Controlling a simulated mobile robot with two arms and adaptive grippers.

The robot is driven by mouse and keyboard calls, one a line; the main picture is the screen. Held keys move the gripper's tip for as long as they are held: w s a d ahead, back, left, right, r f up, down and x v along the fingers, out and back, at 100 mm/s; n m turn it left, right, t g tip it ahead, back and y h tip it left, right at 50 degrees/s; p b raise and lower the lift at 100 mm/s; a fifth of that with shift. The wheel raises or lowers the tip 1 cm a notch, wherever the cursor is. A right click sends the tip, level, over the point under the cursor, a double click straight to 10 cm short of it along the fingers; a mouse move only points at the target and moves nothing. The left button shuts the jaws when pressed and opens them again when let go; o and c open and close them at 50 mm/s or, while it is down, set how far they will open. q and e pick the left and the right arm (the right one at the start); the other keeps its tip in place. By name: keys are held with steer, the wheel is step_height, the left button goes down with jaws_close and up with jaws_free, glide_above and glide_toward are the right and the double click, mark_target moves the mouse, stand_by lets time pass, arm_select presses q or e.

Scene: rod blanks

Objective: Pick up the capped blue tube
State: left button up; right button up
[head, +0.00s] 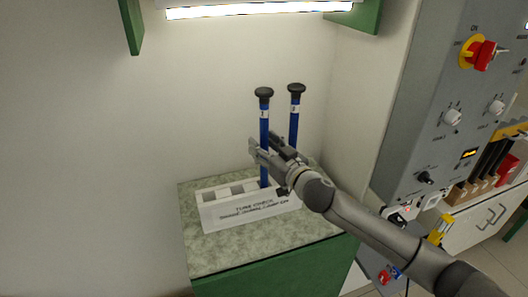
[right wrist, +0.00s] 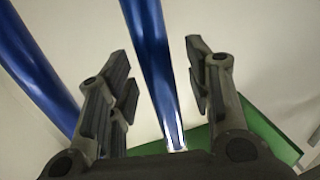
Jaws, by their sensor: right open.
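Two upright blue tubes with black caps stand at the white block (head: 209,214): the left tube (head: 264,122) and the right tube (head: 294,127). Each has a white label below its cap. My right gripper (head: 268,147) is open at mid-height of the left tube, whose lower part shows below the fingers. The right tube's lower part is hidden behind the gripper. In the right wrist view, one blue tube (right wrist: 153,55) runs between the open fingers (right wrist: 160,95), with gaps on both sides. Another blue tube (right wrist: 38,70) passes outside them at the left. My left gripper is not in view.
The block sits on a speckled tabletop (head: 212,257) with a green front, against a white wall. A lit lamp (head: 250,9) is above. A grey control panel (head: 440,120) with knobs and a red button stands at the right. The tabletop in front of the block is clear.

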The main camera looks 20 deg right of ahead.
steer(key=shift+w+a, duration=0.1)
steer(key=shift+w, duration=0.2)
steer(key=shift+s, duration=0.1)
steer(key=c, duration=1)
jaws_close()
steer(key=shift+r, duration=0.1)
